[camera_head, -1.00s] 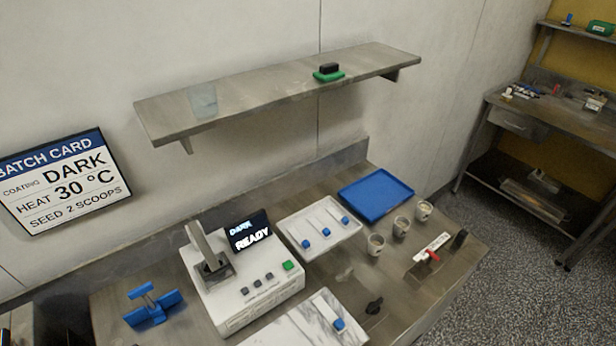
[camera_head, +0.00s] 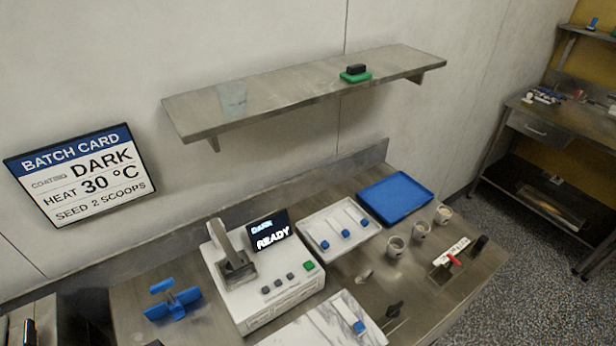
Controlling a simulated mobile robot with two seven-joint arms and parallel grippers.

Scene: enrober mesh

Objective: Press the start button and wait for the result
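The white machine (camera_head: 262,284) stands on the steel bench, with a grey upright lever-like part (camera_head: 229,248) on its left side. Its dark screen (camera_head: 268,231) reads "DARK" and "READY". A row of small dark buttons (camera_head: 279,283) runs along its front top, ending at the right in one green button (camera_head: 309,265). I cannot read a label that names the start button. The batch card (camera_head: 82,175) on the wall reads coating DARK, heat 30 °C, seed 2 scoops. Neither of my grippers shows in the head view.
A white tray (camera_head: 313,249) holds blue-ended tools. A blue tray (camera_head: 373,204), several small cups (camera_head: 396,246), a red-handled switch (camera_head: 453,260), a marble slab (camera_head: 290,335) and a blue stand (camera_head: 172,304) share the bench. A shelf (camera_head: 290,99) juts out above.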

